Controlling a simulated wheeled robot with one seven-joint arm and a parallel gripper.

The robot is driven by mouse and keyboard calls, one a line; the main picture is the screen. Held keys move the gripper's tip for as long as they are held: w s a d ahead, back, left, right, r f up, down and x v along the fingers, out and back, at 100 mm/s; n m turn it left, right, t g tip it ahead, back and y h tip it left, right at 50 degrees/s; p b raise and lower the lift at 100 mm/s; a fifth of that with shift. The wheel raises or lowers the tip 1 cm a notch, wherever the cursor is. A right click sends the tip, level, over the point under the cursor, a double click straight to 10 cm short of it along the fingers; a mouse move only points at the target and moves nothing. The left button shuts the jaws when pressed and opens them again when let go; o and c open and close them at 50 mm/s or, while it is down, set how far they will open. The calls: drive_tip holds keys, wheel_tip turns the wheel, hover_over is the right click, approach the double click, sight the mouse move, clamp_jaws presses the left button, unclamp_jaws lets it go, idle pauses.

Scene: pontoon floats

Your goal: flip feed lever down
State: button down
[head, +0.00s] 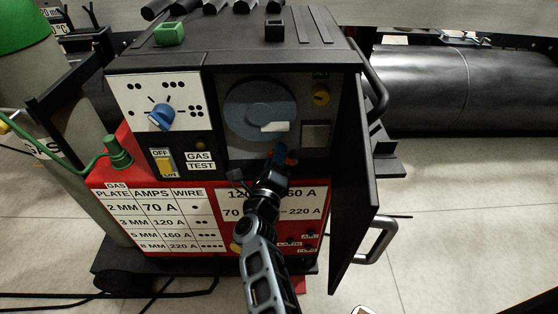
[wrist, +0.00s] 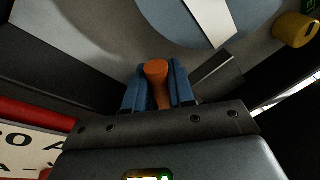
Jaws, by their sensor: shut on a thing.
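The orange feed lever (wrist: 157,72) stands between the two blue fingers of my gripper (wrist: 158,88) in the wrist view. Its rounded end points up in that picture, and the fingers are closed on it from both sides. In the head view my gripper (head: 282,157) reaches into the open compartment of the welding machine, below the blue wire spool (head: 258,103). Only a small bit of orange shows there between the fingers. The lever's base is hidden by the gripper.
The compartment door (head: 358,190) stands open on the right, close to my arm. A yellow knob (head: 320,96) and a grey square plate (head: 317,135) sit right of the spool. Left are a blue dial (head: 160,117) and an OFF/ON switch (head: 164,162).

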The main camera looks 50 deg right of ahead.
drive_tip(key=shift+w+a+f+n+t+b, duration=0.1)
drive_tip(key=shift+w+f+n+t+b, duration=0.1)
drive_tip(key=shift+f+n+b, duration=0.5)
drive_tip(key=shift+w+a+f+n+t+b, duration=0.15)
drive_tip(key=shift+n+b, duration=0.25)
drive_tip(key=shift+n, duration=0.6)
drive_tip(key=shift+s+r, duration=0.1)
drive_tip(key=c, duration=1.1)
unclamp_jaws()
